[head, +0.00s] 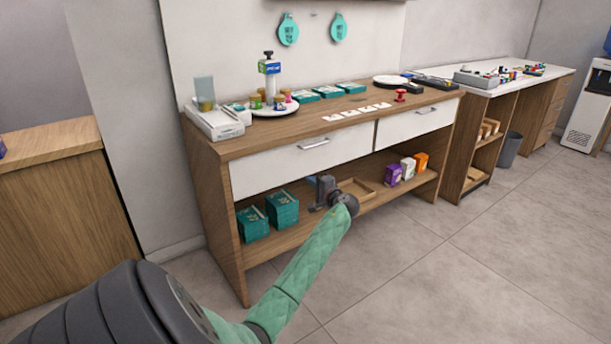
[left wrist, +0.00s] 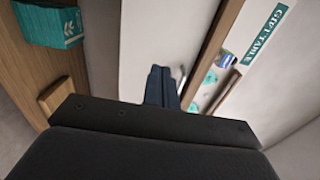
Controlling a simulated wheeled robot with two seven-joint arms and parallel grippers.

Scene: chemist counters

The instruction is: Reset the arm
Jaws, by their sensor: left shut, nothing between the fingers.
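My left arm, in a green quilted sleeve, reaches up from the bottom of the head view. My left gripper (head: 322,190) is in front of the counter's open lower shelf, just below the white drawers. In the left wrist view the fingers (left wrist: 160,88) are together and empty, with a white drawer front (left wrist: 128,45) behind them. I cannot tell whether the gripper touches the counter. My right gripper is not in view.
The wooden counter (head: 215,190) has two white drawers, both shut. Its lower shelf holds teal boxes (head: 282,208), a wooden tray (head: 357,189) and small coloured boxes (head: 408,168). The tiled floor (head: 430,270) in front is clear.

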